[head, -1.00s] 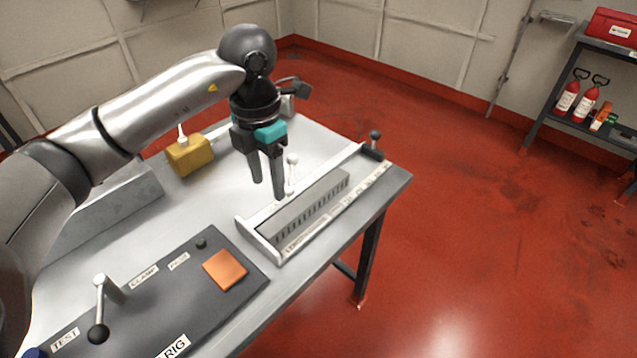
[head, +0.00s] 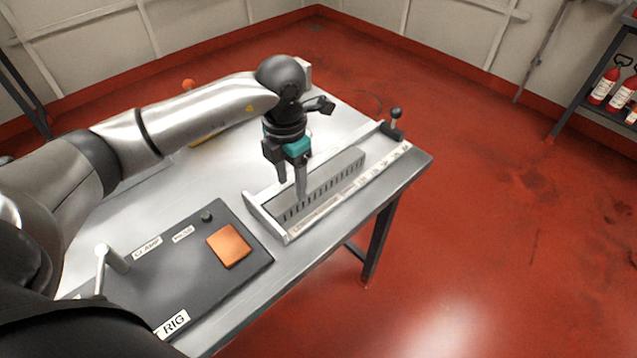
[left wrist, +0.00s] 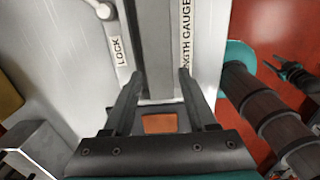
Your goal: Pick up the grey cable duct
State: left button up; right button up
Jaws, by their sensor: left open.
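The grey cable duct (head: 338,178), a long slotted bar, lies in a white-edged length gauge tray (head: 262,222) along the table's right side. My left gripper (head: 292,194) points down over the duct's near half, its jaws apart. In the left wrist view, the duct (left wrist: 158,45) runs lengthwise between the two open fingers (left wrist: 160,80), with nothing clamped. Whether the fingertips touch it I cannot tell.
A dark rig panel (head: 190,265) with an orange pad (head: 229,246) and a lever is at the near left. A black-knobbed lever (head: 394,120) stands at the gauge's far end. A shelf with red extinguishers (head: 606,86) is far right.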

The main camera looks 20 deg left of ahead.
aim_at(291, 196)
pick_arm(q)
notch_tip(291, 196, down, 5)
jog(key=shift+s+a+b, duration=0.1)
jog(key=shift+a+b, duration=0.05)
jog(key=shift+b, duration=0.35)
jog(key=shift+r, duration=0.1)
grip_shut()
